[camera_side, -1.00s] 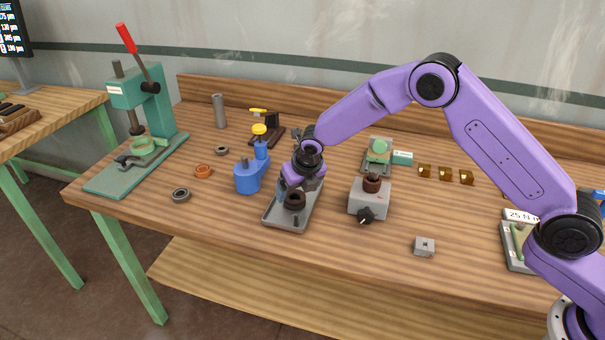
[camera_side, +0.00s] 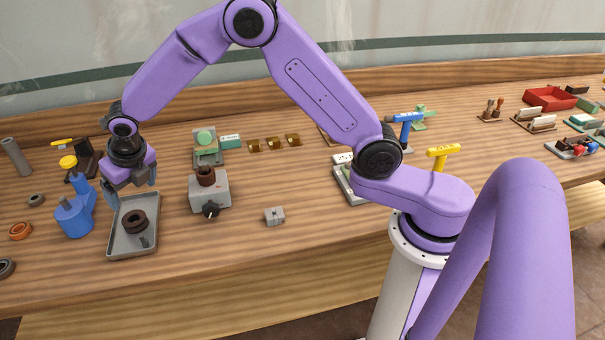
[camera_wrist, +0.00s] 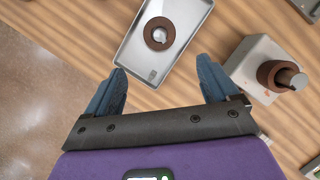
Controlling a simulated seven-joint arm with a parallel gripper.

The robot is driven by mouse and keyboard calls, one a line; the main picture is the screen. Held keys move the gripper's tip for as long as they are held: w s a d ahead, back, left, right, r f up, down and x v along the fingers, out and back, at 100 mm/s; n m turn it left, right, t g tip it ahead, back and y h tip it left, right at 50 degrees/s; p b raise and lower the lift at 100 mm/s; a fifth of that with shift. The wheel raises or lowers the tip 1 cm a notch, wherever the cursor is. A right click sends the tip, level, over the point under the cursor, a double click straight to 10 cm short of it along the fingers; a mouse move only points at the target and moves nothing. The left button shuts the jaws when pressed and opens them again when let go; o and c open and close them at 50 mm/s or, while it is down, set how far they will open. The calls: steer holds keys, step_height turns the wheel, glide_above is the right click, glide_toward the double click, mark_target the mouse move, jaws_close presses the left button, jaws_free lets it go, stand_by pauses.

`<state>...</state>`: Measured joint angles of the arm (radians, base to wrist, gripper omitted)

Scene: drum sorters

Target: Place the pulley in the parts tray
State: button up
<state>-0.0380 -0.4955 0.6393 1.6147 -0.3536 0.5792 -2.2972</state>
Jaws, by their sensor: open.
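The pulley, a dark brown ring (camera_side: 134,221), lies flat in the grey parts tray (camera_side: 121,247), clear of its walls. In the wrist view the pulley (camera_wrist: 159,33) shows from above with a light hole in its middle, inside the tray (camera_wrist: 133,62). My gripper (camera_side: 133,192) is over the back part of the tray, apart from the pulley. In the wrist view the blue fingers of my gripper (camera_wrist: 161,68) are spread wide with nothing between them.
A grey block (camera_side: 209,192) with a brown piece (camera_side: 206,175) on top and a black knob stands right of the tray. A blue tool (camera_side: 75,214) with a yellow knob stands close on the left. Bare wood lies in front of the grey block.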

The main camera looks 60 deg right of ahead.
steer(key=s+d+r+m+g, duration=0.1)
steer(key=s+d+m, duration=0.4)
steer(key=s, duration=0.8)
steer(key=s+d+r+m+g, duration=0.1)
steer(key=s+d+r+m, duration=0.2)
steer(key=s+d+m, duration=0.3)
steer(key=s+d+r+m+g, duration=0.2)
steer(key=s+d+m, duration=0.3)
steer(key=s+m, duration=0.7)
steer(key=s, duration=0.9)
steer(key=shift+s+d+r, duration=0.3)
steer(key=shift+s, duration=0.05)
